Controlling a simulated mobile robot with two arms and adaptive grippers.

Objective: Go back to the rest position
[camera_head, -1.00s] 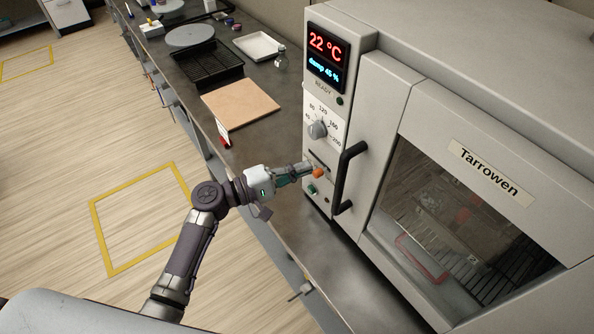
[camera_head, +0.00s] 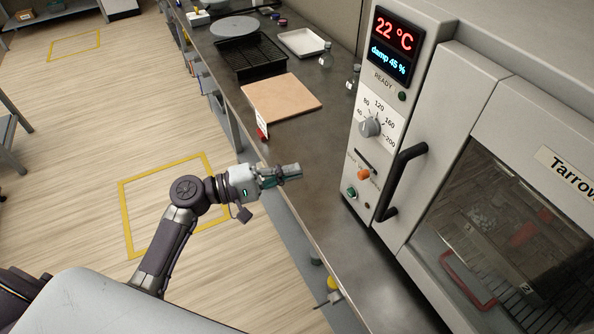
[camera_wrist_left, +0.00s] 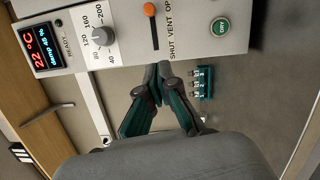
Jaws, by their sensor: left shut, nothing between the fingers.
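My left gripper (camera_head: 297,172) is shut and empty, held over the front edge of the bench, apart from the oven's control panel. In the left wrist view its teal fingers (camera_wrist_left: 160,78) meet at the tips, below the panel. The orange vent knob (camera_head: 363,174) sits on the panel to the right of the gripper; it also shows at the top of the left wrist view (camera_wrist_left: 150,9). My right gripper is in neither current view.
The grey oven (camera_head: 450,120) with its black door handle (camera_head: 402,182) stands on the right. A tan board (camera_head: 282,97), a black rack (camera_head: 250,56) and a white tray (camera_head: 302,42) lie on the bench. A small teal rack (camera_wrist_left: 203,82) shows beyond the fingers. Floor is open left.

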